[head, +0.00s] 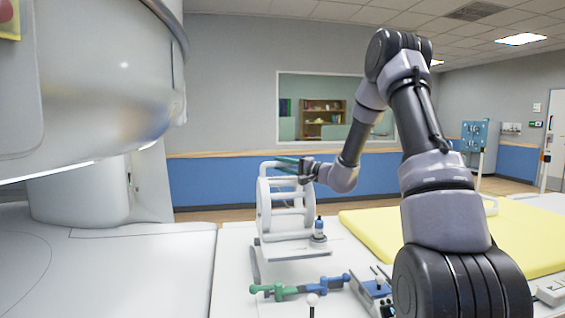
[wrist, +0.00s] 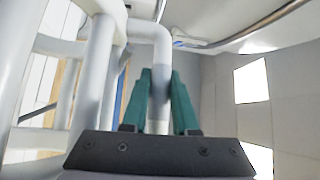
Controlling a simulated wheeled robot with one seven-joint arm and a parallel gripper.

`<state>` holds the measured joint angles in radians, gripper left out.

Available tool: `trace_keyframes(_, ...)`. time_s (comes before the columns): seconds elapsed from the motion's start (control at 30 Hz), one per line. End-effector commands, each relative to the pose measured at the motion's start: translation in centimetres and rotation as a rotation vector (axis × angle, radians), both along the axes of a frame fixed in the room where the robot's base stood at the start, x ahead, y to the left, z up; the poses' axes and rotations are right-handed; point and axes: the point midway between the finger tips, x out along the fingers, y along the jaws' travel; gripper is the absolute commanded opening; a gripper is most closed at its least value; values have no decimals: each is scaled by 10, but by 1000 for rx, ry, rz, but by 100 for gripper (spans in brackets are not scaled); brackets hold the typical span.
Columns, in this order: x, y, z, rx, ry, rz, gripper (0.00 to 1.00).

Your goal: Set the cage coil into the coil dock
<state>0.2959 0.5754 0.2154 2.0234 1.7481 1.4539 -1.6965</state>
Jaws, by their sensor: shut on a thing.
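The cage coil (head: 265,210) is a white open cage of rings and bars, upright over the white table in the head view. In the wrist view its white bars (wrist: 95,75) fill the left side. My gripper (head: 288,163) has green fingers and is shut on a white bar at the top of the coil. In the wrist view the fingers (wrist: 160,100) sit on both sides of that bar. A white flat base with a raised edge (head: 256,268) lies under the coil and may be the coil dock. I cannot tell whether the coil touches it.
A small blue-and-white bottle-like thing (head: 319,229) stands right of the coil. A green and blue knobbed bar (head: 300,288) and a blue device (head: 372,289) lie in front. A yellow pad (head: 370,228) is at the right. The large white magnet (head: 105,80) overhangs the left.

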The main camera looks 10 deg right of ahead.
Motion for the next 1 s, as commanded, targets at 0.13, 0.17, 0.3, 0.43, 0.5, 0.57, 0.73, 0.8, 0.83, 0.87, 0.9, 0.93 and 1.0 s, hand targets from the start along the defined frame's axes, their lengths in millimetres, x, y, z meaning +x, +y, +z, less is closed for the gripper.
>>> trace_keyframes(0.13, 0, 0, -13, 3, -1, -1, 0)
trace_keyframes(0.17, 1, 0, -16, 2, -2, -1, 0)
trace_keyframes(0.3, 0, 0, -30, 2, -2, -1, 0)
trace_keyframes(0.43, 1, 0, -43, 3, -3, 0, 0)
trace_keyframes(0.5, 0, 0, -49, 3, -3, 0, 0)
trace_keyframes(0.57, 0, 0, -55, 2, -2, 0, 0)
trace_keyframes(0.73, 1, 0, -67, 3, -4, 1, 0)
trace_keyframes(0.8, 1, 0, -71, 1, -4, 1, 0)
trace_keyframes(0.83, 1, 0, -72, 1, -4, 1, 0)
trace_keyframes(0.87, 1, 0, -73, 1, -4, 1, 0)
trace_keyframes(0.9, 1, 0, -74, 1, -4, 1, 0)
trace_keyframes(0.93, 1, 0, -75, 1, -4, 1, 0)
trace_keyframes(1.0, 1, 0, -76, 2, -5, 1, 0)
